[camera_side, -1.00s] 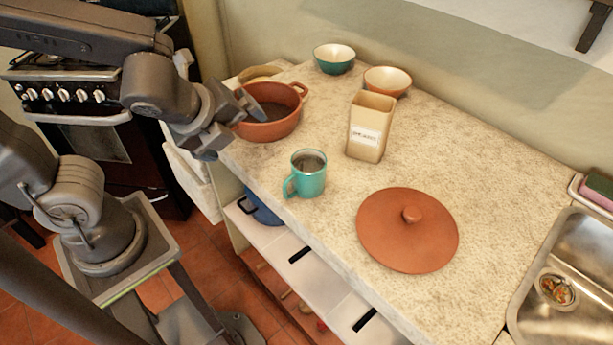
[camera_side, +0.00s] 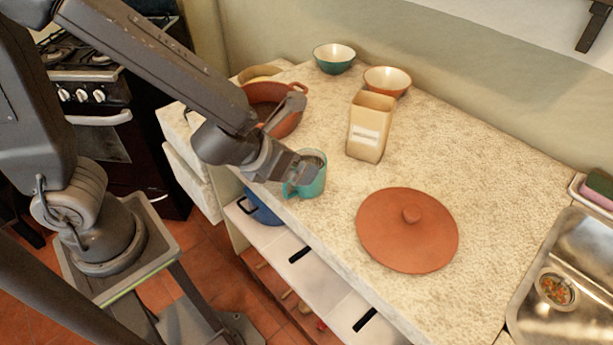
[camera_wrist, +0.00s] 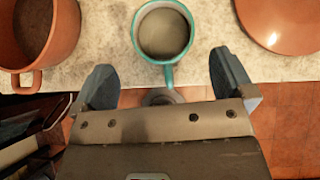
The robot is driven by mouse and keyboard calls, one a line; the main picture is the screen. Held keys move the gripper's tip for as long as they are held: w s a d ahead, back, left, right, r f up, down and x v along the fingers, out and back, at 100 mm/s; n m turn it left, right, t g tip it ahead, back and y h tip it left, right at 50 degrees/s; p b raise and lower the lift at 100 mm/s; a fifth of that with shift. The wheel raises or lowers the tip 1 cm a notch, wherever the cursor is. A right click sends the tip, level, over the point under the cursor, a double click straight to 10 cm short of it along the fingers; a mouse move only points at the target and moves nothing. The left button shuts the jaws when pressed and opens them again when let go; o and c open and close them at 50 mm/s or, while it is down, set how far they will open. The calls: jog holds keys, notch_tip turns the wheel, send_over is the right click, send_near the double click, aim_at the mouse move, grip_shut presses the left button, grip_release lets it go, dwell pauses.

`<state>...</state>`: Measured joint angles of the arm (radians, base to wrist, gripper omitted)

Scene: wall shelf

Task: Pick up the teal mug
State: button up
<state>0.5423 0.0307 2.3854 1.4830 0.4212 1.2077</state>
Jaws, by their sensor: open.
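The teal mug (camera_side: 312,184) stands upright near the front edge of the counter, partly hidden behind my gripper in the side view. In the wrist view the mug (camera_wrist: 146,36) is at the top centre, with a greyish inside and its handle pointing down towards my gripper. My gripper (camera_wrist: 166,78) is open and empty, with one finger on each side of the handle's line. The mug's body lies just beyond the fingertips. In the side view my gripper (camera_side: 306,172) is at the mug's left, by its rim. I cannot tell whether it touches.
A terracotta pot (camera_side: 285,122) stands left of the mug, and its lid (camera_side: 390,245) lies to the right. Two bowls (camera_side: 334,66) (camera_side: 388,90) are at the back wall. The sink (camera_side: 575,250) is at far right. Counter between canister and lid is clear.

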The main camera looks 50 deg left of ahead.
jog(key=shift+x, duration=3.15)
jog(key=shift+w+d+r, duration=0.1)
jog(key=shift+d, duration=0.1)
jog(key=c, duration=1.1)
